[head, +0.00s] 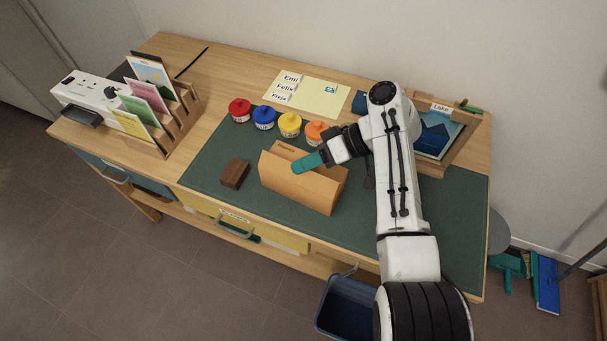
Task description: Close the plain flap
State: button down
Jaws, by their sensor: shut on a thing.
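A tan cardboard box (325,175) stands on the green desk mat, left of my arm. A plain tan flap (295,190) with no writing makes its broad near face, slanting toward the front. Behind it, a tan panel with small dark writing (286,147) shows at the upper left; I cannot read it. My gripper (308,162), with teal fingers, comes in from the right at the top edge of the plain flap. The fingers are shut on the flap; the exact contact is hard to see. The inside of the box is hidden.
A dark brown block (234,173) lies left of the box. Several coloured lidded pots (264,118) stand behind it. A wooden card rack (178,115) is at the left, a framed lake picture (437,130) at the right. The green mat (205,165) is clear at the front left.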

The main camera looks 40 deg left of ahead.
jog(key=shift+w+f+m+g+b, duration=0.35)
jog(key=shift+g+b, duration=0.35)
jog(key=shift+b, duration=0.95)
jog(key=c, duration=1.3)
grip_release()
jog(key=shift+c, duration=0.2)
jog(key=b+v, duration=0.3)
jog(key=v, duration=0.7)
jog(key=shift+w+d+b, duration=0.25)
jog(key=shift+b, duration=0.1)
jog(key=shift+r, duration=0.15)
jog(key=shift+c, duration=0.3)
